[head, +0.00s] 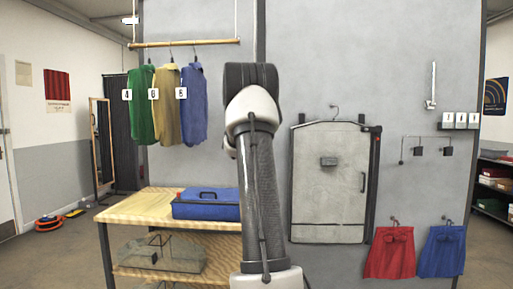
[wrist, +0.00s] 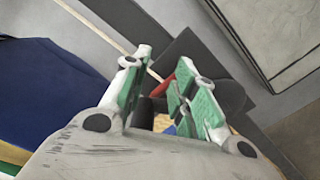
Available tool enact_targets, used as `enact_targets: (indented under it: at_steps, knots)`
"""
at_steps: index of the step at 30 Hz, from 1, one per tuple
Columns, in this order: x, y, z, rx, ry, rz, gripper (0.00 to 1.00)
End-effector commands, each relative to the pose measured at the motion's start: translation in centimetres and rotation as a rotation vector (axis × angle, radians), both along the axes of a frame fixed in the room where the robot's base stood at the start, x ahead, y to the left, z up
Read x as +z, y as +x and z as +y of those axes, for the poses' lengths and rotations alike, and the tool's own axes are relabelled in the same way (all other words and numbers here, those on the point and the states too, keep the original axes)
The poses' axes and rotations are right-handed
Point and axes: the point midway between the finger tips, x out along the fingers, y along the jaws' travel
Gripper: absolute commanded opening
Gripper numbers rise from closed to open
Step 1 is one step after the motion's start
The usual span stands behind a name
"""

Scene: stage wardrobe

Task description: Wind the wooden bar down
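The wooden bar (head: 185,43) hangs level from cords high on the left in the head view. Green, tan and blue garments with number tags hang from it. My gripper is hidden behind my arm in the head view. In the wrist view, my gripper (wrist: 160,100) has two green-padded fingers apart, with a gap between them. A dark block (wrist: 208,72) with a red piece (wrist: 166,86) lies just beyond the fingertips, and a pale line runs diagonally down to it. A black cylindrical part (wrist: 145,112) shows between the fingers; whether they touch it is unclear.
A wooden table (head: 130,209) with a blue case (head: 207,206) stands below the garments. Red (head: 390,254) and blue (head: 442,251) skirts hang at lower right. A blue garment (wrist: 45,90) fills the wrist view's left.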

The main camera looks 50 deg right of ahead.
Motion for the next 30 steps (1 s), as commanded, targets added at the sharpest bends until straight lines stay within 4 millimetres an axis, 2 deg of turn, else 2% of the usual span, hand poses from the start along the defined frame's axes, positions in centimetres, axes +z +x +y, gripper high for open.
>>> enact_targets:
  at_steps: [10,14,24,30]
  knots:
    - [0.0,0.0,0.0,0.000,-0.001,-0.001,0.45]
    - [0.1,-0.5,0.7,0.000,-0.001,-0.001,0.45]
    - [0.1,-4.8,6.3,0.002,-0.001,-0.001,0.45]
    - [0.1,-6.7,8.8,0.002,-0.001,-0.001,0.45]
